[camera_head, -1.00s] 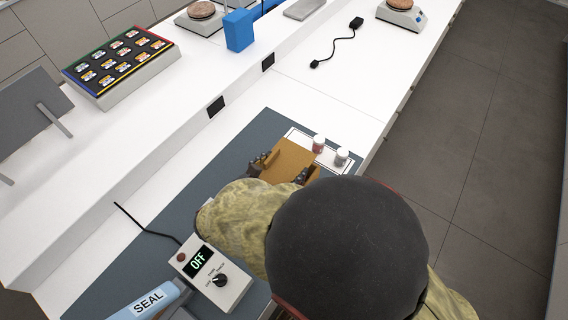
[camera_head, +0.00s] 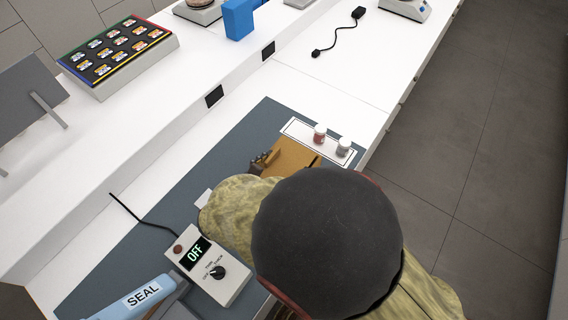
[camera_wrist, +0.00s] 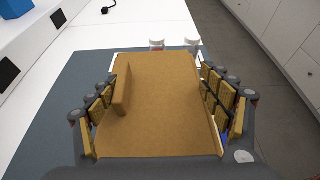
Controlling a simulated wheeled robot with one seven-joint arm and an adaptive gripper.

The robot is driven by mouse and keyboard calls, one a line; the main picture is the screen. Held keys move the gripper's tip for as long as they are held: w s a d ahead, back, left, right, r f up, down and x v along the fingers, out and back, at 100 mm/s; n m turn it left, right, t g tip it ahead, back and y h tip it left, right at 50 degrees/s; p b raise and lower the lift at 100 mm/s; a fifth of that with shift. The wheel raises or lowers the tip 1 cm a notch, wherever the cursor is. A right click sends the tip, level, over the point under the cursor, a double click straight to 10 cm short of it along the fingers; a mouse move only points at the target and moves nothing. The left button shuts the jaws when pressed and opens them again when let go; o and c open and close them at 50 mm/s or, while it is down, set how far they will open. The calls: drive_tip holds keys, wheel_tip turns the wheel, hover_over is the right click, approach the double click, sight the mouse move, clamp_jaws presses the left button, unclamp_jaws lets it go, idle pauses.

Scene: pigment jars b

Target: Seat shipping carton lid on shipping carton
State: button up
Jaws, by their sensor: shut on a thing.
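A brown cardboard piece, apparently the shipping carton lid (camera_wrist: 160,115), fills the middle of the wrist view, with an upright flap near its left side. It also shows in the head view (camera_head: 291,156), partly hidden behind my arm. My gripper (camera_wrist: 160,84) is shut on it, with dark padded fingers along its left and right sides. In the head view only the left finger shows clearly. I cannot make out a separate shipping carton; anything directly under the cardboard is hidden.
A red-labelled jar (camera_head: 319,134) and a grey jar (camera_head: 344,147) stand on a white outlined mat (camera_head: 297,130) just beyond the cardboard. A sealer (camera_head: 142,296) and its control box reading OFF (camera_head: 208,269) lie at the near left. The grey work mat (camera_head: 225,150) has free room to the left.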

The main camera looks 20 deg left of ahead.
sight(284, 169)
drive_tip(key=shift+f+b, duration=0.3)
drive_tip(key=shift+f, duration=0.2)
idle(0.3)
drive_tip(key=o, duration=1.1)
drive_tip(key=shift+o, duration=0.6)
drive_tip(key=shift+r, duration=0.1)
drive_tip(key=shift+r+p, duration=2.5)
drive_tip(key=shift+r, duration=0.5)
